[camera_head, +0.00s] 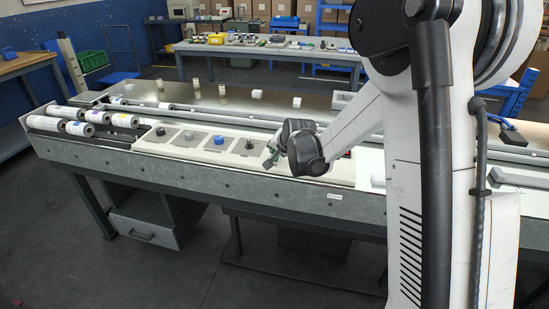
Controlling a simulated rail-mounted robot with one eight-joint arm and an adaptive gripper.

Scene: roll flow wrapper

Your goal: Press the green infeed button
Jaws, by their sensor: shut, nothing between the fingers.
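My gripper (271,158) is shut and empty, low over the front panel of the machine, just right of a black knob (249,144). A small dark green patch shows at the fingertips; I cannot tell whether it is part of my gripper or the green infeed button. No green button shows clearly; my gripper and wrist hide this part of the panel (205,156). I cannot tell whether the fingertips touch anything.
A blue knob (219,140) and dark controls sit left of my gripper. A red part (347,154) shows right of my wrist. White rolls (76,128) lie at the machine's left end. A workbench (270,50) stands behind.

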